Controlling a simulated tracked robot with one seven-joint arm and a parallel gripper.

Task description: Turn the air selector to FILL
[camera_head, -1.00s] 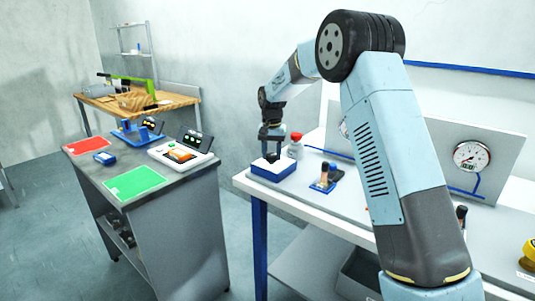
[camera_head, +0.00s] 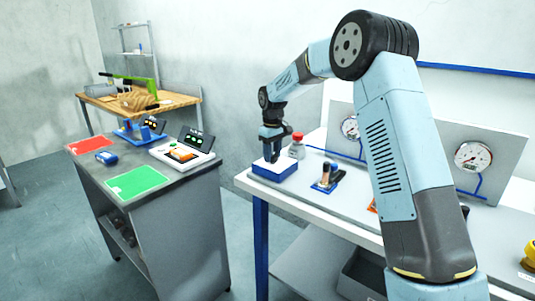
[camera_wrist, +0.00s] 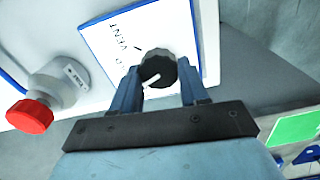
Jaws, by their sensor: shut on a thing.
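The air selector is a blue-edged box with a white top (camera_head: 274,169) at the left end of the white bench. In the wrist view its white face (camera_wrist: 100,35) carries the word VENT and another marking partly hidden by a finger. My gripper (camera_wrist: 158,84) is shut on the knob, one finger on each side. In the head view my gripper (camera_head: 271,156) points down onto the box and hides the knob.
A blue holder (camera_head: 327,180) stands to the right, with gauge panels (camera_head: 510,160) behind. A grey cart (camera_head: 160,230) stands left across a floor gap.

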